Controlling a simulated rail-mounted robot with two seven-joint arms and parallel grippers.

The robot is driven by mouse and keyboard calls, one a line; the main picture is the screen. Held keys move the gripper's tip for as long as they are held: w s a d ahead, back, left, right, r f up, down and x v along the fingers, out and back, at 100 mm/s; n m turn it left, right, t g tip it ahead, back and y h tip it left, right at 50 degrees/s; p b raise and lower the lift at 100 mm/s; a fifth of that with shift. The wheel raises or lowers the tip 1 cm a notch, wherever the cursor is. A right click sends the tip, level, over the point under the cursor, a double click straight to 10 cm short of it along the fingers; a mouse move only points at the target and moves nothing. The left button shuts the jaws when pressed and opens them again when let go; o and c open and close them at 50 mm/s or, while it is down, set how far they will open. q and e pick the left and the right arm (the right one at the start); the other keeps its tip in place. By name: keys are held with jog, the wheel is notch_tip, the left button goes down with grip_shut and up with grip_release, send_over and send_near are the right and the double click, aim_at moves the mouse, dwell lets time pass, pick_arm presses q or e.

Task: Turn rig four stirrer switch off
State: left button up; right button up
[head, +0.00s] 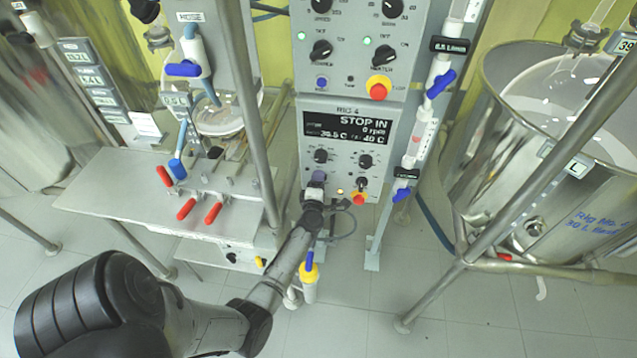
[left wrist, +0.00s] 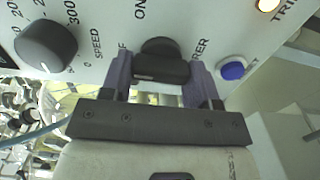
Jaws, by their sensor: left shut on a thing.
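In the left wrist view the black stirrer switch (left wrist: 163,62) sits between the purple fingers of my left gripper (left wrist: 160,74), below an "ON" label. The gripper is shut on the switch, a finger at each side. In the head view my left gripper (head: 317,181) reaches the panel's lower left and hides the switch. The switch's exact setting is hard to read. My right gripper is not in view.
The speed knob (left wrist: 45,45) is left of the switch and a blue button (left wrist: 233,70) is right of it. A red button (head: 359,199) is close by. A bench (head: 110,190) with red-handled clamps stands left, a steel vessel (head: 500,140) right.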

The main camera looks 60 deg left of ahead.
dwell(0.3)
pick_arm(q)
jog(key=o, duration=0.9)
jog(key=shift+s+d, duration=0.1)
jog(key=p+v, duration=0.2)
jog(key=v, duration=1.1)
jog(key=shift+s+d, duration=0.15)
jog(key=shift+d, duration=0.1)
